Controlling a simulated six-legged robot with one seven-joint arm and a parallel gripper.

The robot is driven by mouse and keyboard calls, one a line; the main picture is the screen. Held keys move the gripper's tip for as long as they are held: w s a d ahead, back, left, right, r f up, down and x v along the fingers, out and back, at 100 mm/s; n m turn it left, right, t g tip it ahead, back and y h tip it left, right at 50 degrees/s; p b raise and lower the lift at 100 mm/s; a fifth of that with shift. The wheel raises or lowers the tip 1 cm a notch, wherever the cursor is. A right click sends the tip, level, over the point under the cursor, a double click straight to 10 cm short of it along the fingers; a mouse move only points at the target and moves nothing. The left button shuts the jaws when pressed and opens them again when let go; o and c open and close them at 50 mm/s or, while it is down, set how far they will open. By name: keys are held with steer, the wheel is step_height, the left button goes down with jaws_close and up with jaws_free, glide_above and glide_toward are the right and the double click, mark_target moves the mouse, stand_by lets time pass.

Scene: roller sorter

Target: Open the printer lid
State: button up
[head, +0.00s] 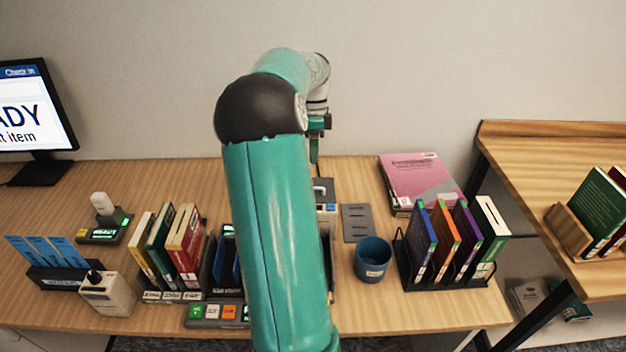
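A small device that looks like the printer (328,209) stands on the desk just right of my arm, near the middle of the head view. Its dark top (327,190) has a pale handle-like piece on it, and a light front with small blue marks shows below. My arm hides its left side, and I cannot tell whether the lid is up or down. My gripper (315,150) points down above and behind the printer, mostly hidden by my arm.
A blue cup (373,262) and a flat grey plate (356,223) are right of the printer. Book racks (447,280) stand on both sides, with pink-topped books (418,178) behind. A monitor (35,115) is far left. Bare desk shows at back left.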

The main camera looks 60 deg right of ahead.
steer(key=f, duration=0.3)
steer(key=a+f, duration=0.1)
steer(key=f, duration=0.5)
steer(key=shift+s+a, duration=0.3)
steer(key=shift+a, duration=0.05)
jaws_close()
